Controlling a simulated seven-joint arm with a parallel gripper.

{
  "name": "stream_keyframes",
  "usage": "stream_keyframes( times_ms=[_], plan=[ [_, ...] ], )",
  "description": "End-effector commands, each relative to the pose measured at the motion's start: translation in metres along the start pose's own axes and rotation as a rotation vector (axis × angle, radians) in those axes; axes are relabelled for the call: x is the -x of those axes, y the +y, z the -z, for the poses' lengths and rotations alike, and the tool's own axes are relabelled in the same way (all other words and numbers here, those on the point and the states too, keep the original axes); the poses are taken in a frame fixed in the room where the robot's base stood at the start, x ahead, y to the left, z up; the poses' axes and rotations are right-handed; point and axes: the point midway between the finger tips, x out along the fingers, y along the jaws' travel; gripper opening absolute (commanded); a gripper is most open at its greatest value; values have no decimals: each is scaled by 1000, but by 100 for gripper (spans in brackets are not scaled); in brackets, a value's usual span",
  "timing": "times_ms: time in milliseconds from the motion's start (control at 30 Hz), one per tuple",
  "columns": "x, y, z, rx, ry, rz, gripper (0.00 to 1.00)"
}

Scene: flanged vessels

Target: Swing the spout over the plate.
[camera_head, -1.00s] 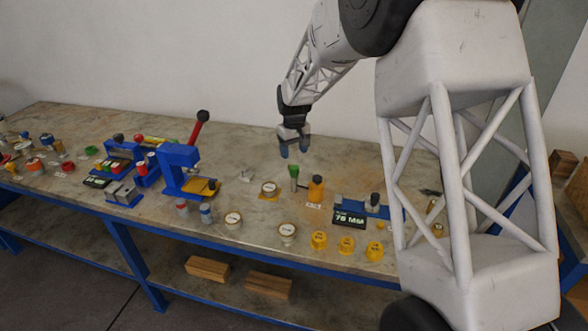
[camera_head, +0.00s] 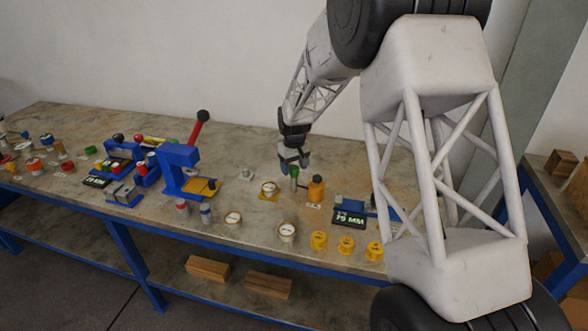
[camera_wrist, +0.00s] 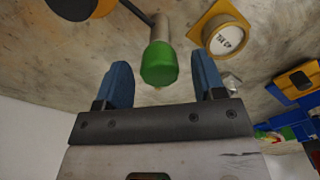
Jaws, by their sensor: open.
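The spout is a dark bar reaching from an orange pot (camera_head: 316,188) to a grey upright piece with a green end (camera_head: 294,172). In the wrist view the green end (camera_wrist: 159,65) lies between my two blue fingers, with a visible gap on each side. The likely plate is a yellow square (camera_head: 268,195) with a round white labelled face, left of the green end; it also shows in the wrist view (camera_wrist: 208,16), right of the green end. My gripper (camera_head: 294,162) is open at the green end. I cannot tell from these views how deep the fingers reach.
A block with a millimetre display (camera_head: 350,219) is to the right. A small grey part (camera_head: 246,174) lies behind the plate.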

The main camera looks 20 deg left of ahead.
Motion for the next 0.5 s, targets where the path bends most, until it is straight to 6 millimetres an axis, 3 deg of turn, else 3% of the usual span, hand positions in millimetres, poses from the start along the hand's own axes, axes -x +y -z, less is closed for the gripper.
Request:
stream_keyframes(
  times_ms=[467, 500],
  plan=[
    [-9, 0, 0, 0, 0, 0, 63],
    [-9, 0, 0, 0, 0, 0, 57]
  ],
)
